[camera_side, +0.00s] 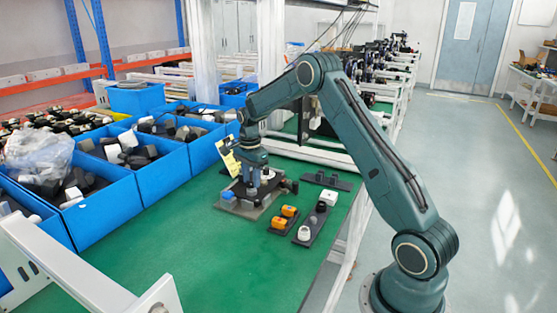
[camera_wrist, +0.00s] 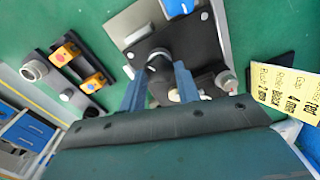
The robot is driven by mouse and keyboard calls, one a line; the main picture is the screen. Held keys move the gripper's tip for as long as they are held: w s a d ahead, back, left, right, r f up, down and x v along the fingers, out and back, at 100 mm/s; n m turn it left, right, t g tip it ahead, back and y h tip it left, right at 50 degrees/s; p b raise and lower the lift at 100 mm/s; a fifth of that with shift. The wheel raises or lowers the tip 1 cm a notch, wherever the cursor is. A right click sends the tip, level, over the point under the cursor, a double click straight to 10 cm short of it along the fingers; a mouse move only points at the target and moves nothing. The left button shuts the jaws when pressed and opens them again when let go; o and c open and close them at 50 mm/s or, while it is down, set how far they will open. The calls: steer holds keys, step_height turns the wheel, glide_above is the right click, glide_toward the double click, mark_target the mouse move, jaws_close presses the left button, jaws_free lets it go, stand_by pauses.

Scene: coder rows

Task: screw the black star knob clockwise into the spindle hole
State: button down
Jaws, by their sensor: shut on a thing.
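My gripper (camera_side: 254,186) points down over the fixture (camera_side: 236,208), a dark plate on a grey base, on the green table. In the wrist view, its two blue fingers (camera_wrist: 159,78) are shut on the black star knob (camera_wrist: 158,60), which sits between the fingertips over the dark plate (camera_wrist: 190,42). The spindle hole is hidden beneath the knob and fingers. I cannot tell how deep the knob sits. In the side view the knob is too small and covered to make out.
Beside the fixture are dark holders with orange blocks (camera_side: 289,211), a white round part (camera_side: 304,233) and a white-topped part (camera_side: 328,197). A yellow note (camera_wrist: 283,93) stands near the fixture. Blue bins (camera_side: 105,200) line the left. The front green table (camera_side: 200,265) is clear.

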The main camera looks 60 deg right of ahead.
steer(key=m, duration=0.3)
steer(key=shift+s, duration=0.1)
steer(key=c, duration=0.9)
jaws_free()
steer(key=shift+r, duration=0.1)
step_height(320, 180, up, 14)
steer(key=shift+f, duration=0.2)
